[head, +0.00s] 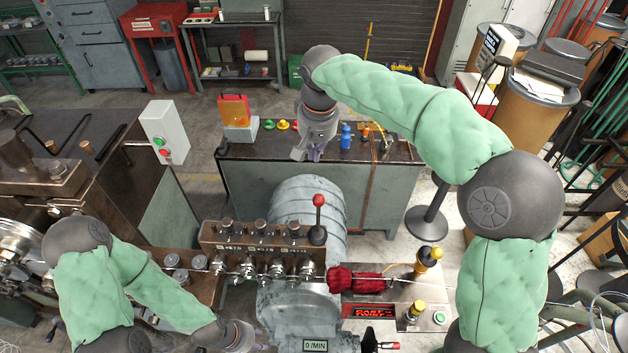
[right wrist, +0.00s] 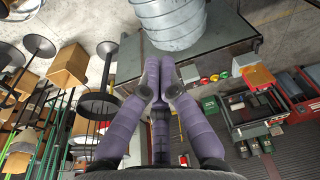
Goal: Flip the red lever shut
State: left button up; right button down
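A lever with a red ball knob (head: 319,200) stands upright on a black base at the right end of the coiler's brown roller block (head: 240,240). My right gripper (head: 312,155) points down over the grey workbench, beyond the coiler and apart from the knob. In the right wrist view its purple fingers (right wrist: 160,65) meet at the tips with nothing seen between them. My left gripper (head: 245,345) is low at the bottom edge, its fingers mostly cut off.
The grey drum housing (head: 309,205) rises behind the knob. Red cloth (head: 358,281) lies to the right by yellow-topped parts. The workbench (head: 270,195) holds an orange box (head: 234,110) and a blue bottle (head: 346,137). A control box (head: 163,131) stands at left.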

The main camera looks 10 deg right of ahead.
aim_at(318, 212)
notch_tip(318, 212, down, 9)
jog(key=s+p, duration=0.1)
jog(key=s, duration=0.1)
jog(key=shift+a+f, duration=0.15)
jog(key=shift+a, duration=0.15)
dwell(0.3)
jog(key=shift+s, duration=0.1)
